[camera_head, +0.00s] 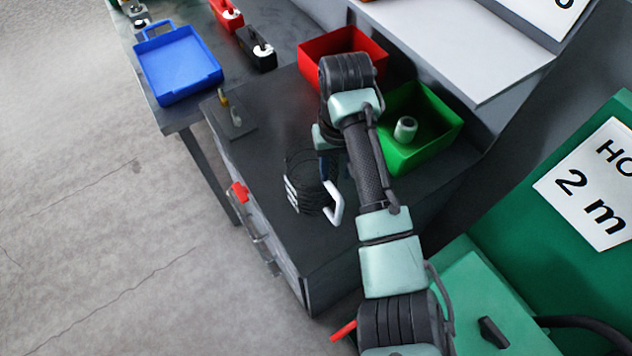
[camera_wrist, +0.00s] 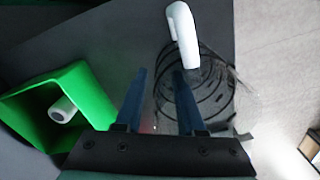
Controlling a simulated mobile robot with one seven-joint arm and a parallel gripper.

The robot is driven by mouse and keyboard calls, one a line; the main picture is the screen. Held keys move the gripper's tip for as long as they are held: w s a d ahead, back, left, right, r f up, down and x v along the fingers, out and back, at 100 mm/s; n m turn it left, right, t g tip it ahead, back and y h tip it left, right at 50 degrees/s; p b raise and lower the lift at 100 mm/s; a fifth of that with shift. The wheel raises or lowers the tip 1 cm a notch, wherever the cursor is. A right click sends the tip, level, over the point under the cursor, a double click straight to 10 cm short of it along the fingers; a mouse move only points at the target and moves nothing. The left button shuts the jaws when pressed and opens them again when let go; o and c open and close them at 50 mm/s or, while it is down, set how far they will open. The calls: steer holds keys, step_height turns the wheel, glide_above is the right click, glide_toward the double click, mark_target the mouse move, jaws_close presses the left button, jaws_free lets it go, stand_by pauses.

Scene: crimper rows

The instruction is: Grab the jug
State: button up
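The jug (camera_head: 305,182) stands on the dark bench top. It looks see-through, with black rings around its body and a white handle (camera_head: 335,205). In the wrist view the jug (camera_wrist: 215,88) is right of centre, with its white handle (camera_wrist: 183,38) at the top. My gripper (camera_wrist: 160,72) is open, its two blue fingers apart with nothing clearly held between them. The right finger overlaps the jug's near edge in that view; I cannot tell whether it touches. In the head view my gripper (camera_head: 328,167) is beside the jug, partly hidden by my arm.
A green bin (camera_head: 440,105) holding a white cylinder (camera_head: 405,128) stands to the right, with a red bin (camera_head: 315,50) behind. A small fixture (camera_head: 232,118) sits left on the bench. A blue tray (camera_head: 180,68) is on the far table.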

steer(key=shift+w+f, duration=0.1)
steer(key=shift+f, duration=0.8)
steer(key=shift+c, duration=0.2)
jaws_close()
stand_by(0.5)
